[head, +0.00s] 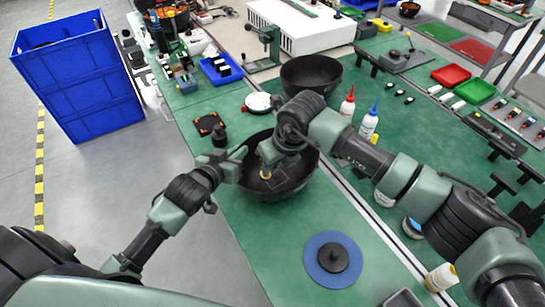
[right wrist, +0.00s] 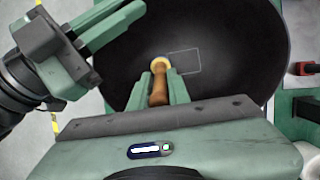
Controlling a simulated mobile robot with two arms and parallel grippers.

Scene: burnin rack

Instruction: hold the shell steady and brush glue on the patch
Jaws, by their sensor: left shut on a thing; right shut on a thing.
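The shell is a wide black bowl (head: 298,180) on the green table in the head view; its dark inside fills much of the right wrist view (right wrist: 235,85). My left gripper (head: 238,161) is shut on its left rim; in the right wrist view its fingers (right wrist: 112,25) lie across the rim. My right gripper (right wrist: 160,88) is shut on a brush (right wrist: 158,94) with a brown handle and a pale round tip. The brush tip is over the inside of the shell, at the left edge of the patch (right wrist: 186,62), a thin rectangular outline. Contact cannot be told.
A second black bowl (head: 311,76) stands behind. Glue bottles with a red cap (head: 348,104) and a blue cap (head: 369,122) stand right of the shell, near my right arm. A blue disc (head: 318,262) lies in front. Blue crates (head: 80,85) stand on the floor left.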

